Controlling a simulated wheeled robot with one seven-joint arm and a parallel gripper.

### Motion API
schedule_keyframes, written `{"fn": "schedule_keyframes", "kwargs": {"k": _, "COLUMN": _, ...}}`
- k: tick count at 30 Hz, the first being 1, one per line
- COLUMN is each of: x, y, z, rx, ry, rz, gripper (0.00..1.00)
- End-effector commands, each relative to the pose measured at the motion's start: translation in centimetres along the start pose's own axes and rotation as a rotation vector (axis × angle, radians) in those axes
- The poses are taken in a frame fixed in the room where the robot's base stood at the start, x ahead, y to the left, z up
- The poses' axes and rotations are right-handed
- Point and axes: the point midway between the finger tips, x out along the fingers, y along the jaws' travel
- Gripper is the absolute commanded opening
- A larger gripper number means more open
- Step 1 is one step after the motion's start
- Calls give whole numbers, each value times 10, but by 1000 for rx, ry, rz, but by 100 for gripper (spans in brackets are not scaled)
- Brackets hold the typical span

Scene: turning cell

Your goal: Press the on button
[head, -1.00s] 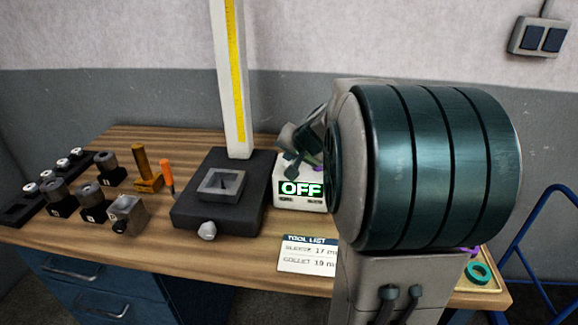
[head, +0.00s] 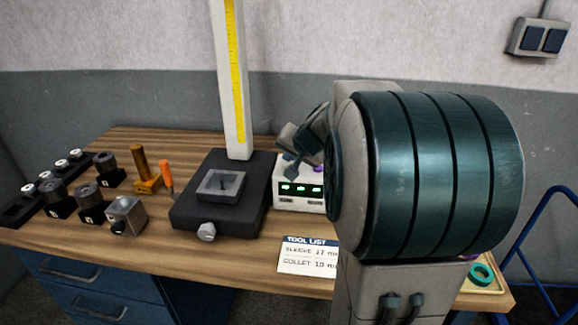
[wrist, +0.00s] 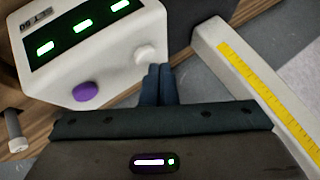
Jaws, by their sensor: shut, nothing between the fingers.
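A white control box (head: 288,200) with a dark display stands at the back of the workbench, partly hidden by my arm. Its display (head: 300,188) shows several small green marks. In the wrist view the box (wrist: 120,65) has a purple button (wrist: 86,91) and a white button (wrist: 146,53) below the display (wrist: 85,28). My gripper (wrist: 158,68) is shut and empty, its fingertips right beside the white button; I cannot tell whether they touch it. In the head view my gripper (head: 291,170) is over the box's top. No button label is readable.
Left of the box stands a dark block (head: 220,215) with a white column (head: 235,90) bearing a yellow scale. Several tool holders (head: 92,200) sit on the left of the bench. A tool list card (head: 308,256) lies at the front.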

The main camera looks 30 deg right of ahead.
Motion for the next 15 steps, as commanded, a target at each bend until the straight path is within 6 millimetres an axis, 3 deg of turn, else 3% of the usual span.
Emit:
{"fn": "schedule_keyframes", "kwargs": {"k": 8, "x": -1, "y": -1, "z": -1, "rx": -1, "ry": 0, "rz": 0, "gripper": 0}}
{"fn": "schedule_keyframes", "kwargs": {"k": 15, "x": -14, "y": -10, "z": -10, "rx": -3, "ry": 1, "rz": 0, "gripper": 0}}
